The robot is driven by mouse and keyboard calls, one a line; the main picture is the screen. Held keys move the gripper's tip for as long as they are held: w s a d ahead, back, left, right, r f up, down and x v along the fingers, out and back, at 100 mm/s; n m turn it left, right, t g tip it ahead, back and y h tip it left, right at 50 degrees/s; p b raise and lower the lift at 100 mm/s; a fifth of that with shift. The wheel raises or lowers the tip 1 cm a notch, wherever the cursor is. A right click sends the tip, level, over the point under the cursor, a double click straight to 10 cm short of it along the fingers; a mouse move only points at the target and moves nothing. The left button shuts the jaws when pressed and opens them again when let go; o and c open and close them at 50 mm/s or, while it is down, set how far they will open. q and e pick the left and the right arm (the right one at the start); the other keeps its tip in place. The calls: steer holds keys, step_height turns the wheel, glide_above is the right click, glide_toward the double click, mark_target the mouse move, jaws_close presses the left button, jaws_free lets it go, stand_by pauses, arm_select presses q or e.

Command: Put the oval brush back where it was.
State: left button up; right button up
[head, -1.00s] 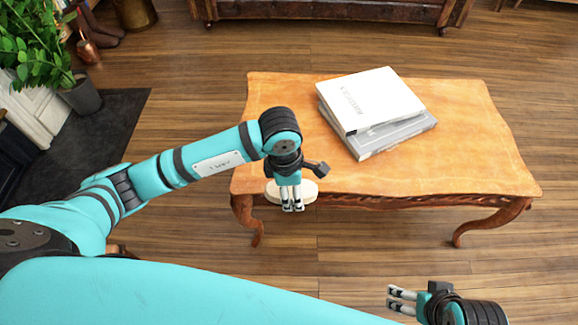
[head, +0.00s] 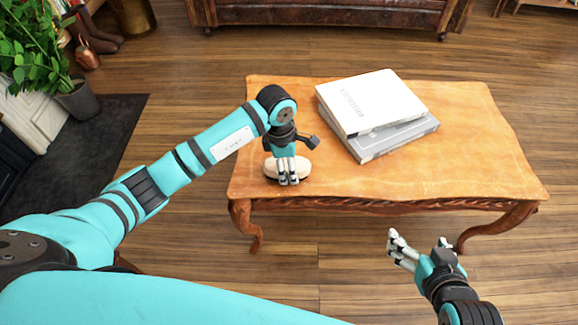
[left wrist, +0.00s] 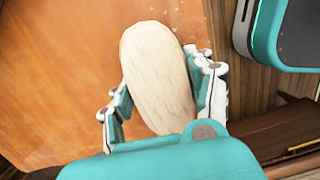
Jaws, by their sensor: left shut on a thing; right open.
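The oval brush (head: 303,168) is pale and rounded. It is at the front left part of the wooden table (head: 400,178) in the head view. My left gripper (head: 288,181) is shut on the brush, and its fingers hide part of it. In the left wrist view the brush (left wrist: 160,75) lies lengthwise between the two fingers, with the orange tabletop behind it. I cannot tell whether the brush touches the tabletop. My right gripper (head: 397,247) is open and empty, in front of the table's front edge.
Two thick books or binders (head: 372,105) lie stacked at the table's back middle, right of my left gripper. The tabletop's right and front middle are clear. A leafy potted plant (head: 35,55) stands far left, and a brown leather sofa (head: 320,12) is behind the table.

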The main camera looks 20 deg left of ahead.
arm_select(q)
steer(key=o, duration=1.1)
arm_select(e)
steer(key=shift+w+r, duration=0.25)
arm_select(q)
steer(key=shift+r, duration=0.1)
